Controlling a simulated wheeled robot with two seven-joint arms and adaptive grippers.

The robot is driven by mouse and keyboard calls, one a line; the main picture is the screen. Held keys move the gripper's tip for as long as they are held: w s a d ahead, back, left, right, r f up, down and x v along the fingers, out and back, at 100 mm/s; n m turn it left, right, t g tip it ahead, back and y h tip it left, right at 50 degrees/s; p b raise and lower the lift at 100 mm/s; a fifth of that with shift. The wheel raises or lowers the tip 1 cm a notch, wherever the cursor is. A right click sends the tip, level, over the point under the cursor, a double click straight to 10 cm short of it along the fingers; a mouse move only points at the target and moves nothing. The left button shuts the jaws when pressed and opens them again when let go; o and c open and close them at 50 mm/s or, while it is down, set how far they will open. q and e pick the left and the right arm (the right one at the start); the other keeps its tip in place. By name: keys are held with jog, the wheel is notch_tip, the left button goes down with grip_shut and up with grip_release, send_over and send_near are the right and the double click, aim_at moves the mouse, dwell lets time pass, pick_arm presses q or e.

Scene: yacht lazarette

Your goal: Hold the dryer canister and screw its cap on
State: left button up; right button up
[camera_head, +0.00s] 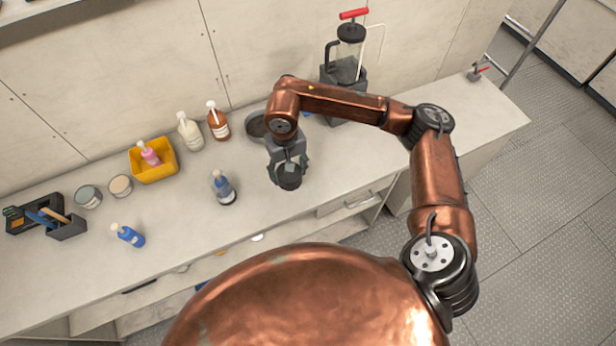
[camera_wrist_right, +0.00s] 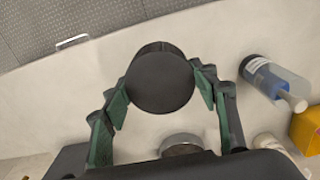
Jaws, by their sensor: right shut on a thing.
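My right gripper (camera_head: 288,167) points down over the counter and is shut on a dark cylinder (camera_head: 289,180). In the right wrist view, the cylinder's flat, round black end (camera_wrist_right: 161,82) sits between the two green finger pads (camera_wrist_right: 160,88), with a strip of its side showing beyond. I cannot tell whether it is the dryer canister or its cap, nor whether it touches the counter. No separate second part of a canister can be made out for sure. My left gripper is not in view.
A clear bottle with blue (camera_head: 222,188) stands left of the right gripper. A dark round dish (camera_head: 256,126) lies behind it, partly hidden by my arm. Farther left are a yellow bin (camera_head: 153,174), jars and bottles. A glass-jar device (camera_head: 346,60) stands at the back.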

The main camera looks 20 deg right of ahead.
jog(key=w+a+r+p, duration=0.4)
jog(key=w+a, duration=0.3)
jog(key=a, duration=0.4)
jog(key=r+p, duration=0.2)
jog(key=p, duration=0.1)
send_over(215, 175)
jog(key=shift+d, duration=0.1)
jog(key=shift+f, duration=0.25)
notch_tip(215, 175, down, 5)
jog(key=shift+f+b, duration=0.15)
jog(key=shift+b, duration=0.6)
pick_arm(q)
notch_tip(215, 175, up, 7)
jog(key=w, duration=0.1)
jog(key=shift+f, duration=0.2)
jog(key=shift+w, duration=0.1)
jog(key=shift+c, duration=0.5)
